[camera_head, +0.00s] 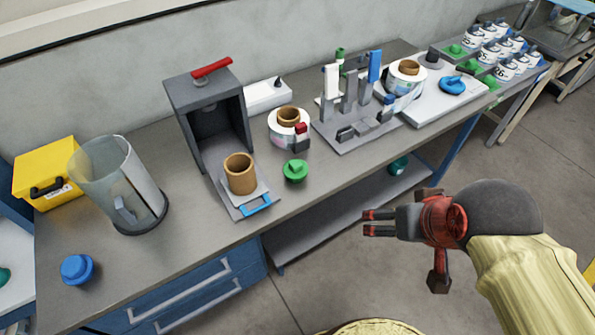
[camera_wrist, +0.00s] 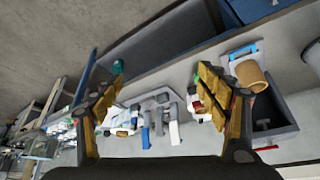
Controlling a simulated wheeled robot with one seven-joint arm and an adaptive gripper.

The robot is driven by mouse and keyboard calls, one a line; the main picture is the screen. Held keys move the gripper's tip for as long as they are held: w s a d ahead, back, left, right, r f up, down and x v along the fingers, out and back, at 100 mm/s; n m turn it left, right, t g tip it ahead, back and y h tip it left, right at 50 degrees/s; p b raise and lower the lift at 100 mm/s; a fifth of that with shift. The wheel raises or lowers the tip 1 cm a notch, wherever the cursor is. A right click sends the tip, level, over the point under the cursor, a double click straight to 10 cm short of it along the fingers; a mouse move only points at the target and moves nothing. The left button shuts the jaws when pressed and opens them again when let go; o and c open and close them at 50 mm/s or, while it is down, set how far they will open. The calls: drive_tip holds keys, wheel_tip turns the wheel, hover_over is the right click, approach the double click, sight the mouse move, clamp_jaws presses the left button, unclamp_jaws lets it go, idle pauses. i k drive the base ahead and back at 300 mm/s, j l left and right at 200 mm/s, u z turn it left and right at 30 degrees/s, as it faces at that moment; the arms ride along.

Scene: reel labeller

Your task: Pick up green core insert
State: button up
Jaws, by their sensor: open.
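A green core insert (camera_head: 295,170), round with a raised grip on top, sits upright on the workbench (camera_head: 330,175) near its front edge. It stands right of a tan core (camera_head: 240,173) and in front of a label reel (camera_head: 289,128). I cannot pick it out in the wrist view, where my right-hand finger covers much of that area. My gripper (camera_head: 367,222) is open and empty, in front of the bench, to the right of the insert and apart from it. Its two spread fingers also show in the wrist view (camera_wrist: 155,75).
A grey box machine (camera_head: 209,110) with a red handle stands behind the tan core. A grey fixture (camera_head: 358,135) with upright posts is to the right. A clear bin (camera_head: 118,180), yellow case (camera_head: 45,172) and blue insert (camera_head: 77,269) are left. A teal piece (camera_head: 398,165) lies on the lower shelf.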

sight(295, 170)
drive_tip(key=i+j+u, duration=0.15)
drive_tip(key=j, duration=0.25)
drive_tip(key=j+u, duration=0.1)
drive_tip(key=j, duration=0.3)
drive_tip(key=i+j+u, duration=0.15)
drive_tip(key=j, duration=0.2)
drive_tip(key=i, duration=0.05)
